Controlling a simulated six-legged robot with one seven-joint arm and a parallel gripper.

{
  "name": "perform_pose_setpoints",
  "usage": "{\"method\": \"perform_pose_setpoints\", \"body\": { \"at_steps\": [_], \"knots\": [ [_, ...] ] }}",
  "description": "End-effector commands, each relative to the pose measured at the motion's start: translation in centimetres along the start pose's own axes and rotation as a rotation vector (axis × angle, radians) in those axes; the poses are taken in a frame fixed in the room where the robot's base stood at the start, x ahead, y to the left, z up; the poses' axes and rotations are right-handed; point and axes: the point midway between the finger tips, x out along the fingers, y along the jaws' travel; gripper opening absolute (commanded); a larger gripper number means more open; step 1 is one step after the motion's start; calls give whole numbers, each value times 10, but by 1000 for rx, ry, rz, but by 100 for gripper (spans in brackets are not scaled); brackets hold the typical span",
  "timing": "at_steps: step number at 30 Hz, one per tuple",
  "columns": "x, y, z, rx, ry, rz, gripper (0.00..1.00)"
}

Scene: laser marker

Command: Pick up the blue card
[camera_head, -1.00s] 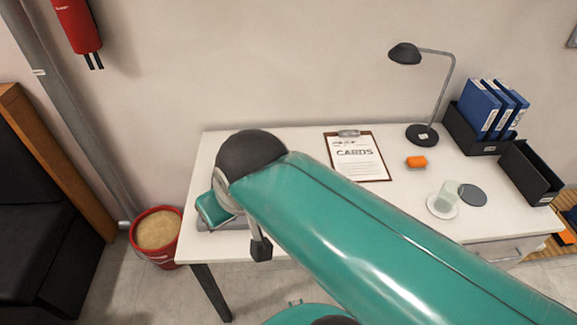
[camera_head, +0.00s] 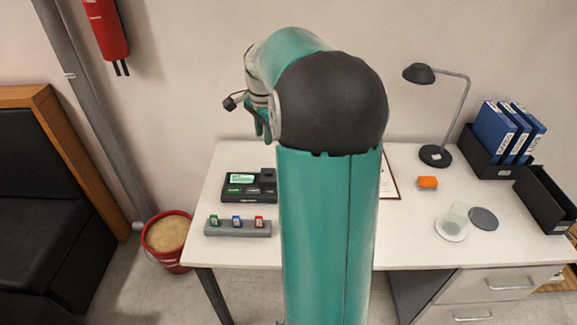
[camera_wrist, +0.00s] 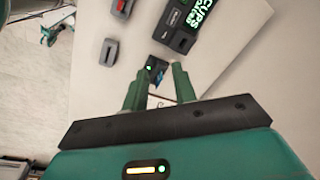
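The blue card (camera_head: 236,221) stands in the middle of a grey holder (camera_head: 223,231) on the white desk. A green card (camera_head: 214,219) is left of it and a red card (camera_head: 259,221) right of it. My gripper (camera_head: 263,128) is raised above the desk, behind the holder in the head view, partly hidden by my arm. In the wrist view my gripper (camera_wrist: 158,77) has its two green fingers apart, with nothing held between them.
A black device (camera_head: 236,191) with a lit green screen stands just behind the holder. A red sand bucket (camera_head: 166,260) stands left of the desk.

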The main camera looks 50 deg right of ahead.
Motion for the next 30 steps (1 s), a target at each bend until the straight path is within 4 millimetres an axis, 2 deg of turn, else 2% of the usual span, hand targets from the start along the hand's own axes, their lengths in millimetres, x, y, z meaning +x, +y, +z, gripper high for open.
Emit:
{"method": "perform_pose_setpoints", "body": {
  "at_steps": [1,6,9,12,17,25,30],
  "knots": [
    [18,0,-33,114,-20,18,27],
    [66,13,-119,458,-72,58,27],
    [86,23,-153,602,-95,73,27],
    [98,31,-172,685,-108,82,27],
    [114,35,-177,719,-114,88,27],
    [164,35,-167,712,-115,89,27],
    [184,36,-164,711,-113,86,27]
  ]
}}
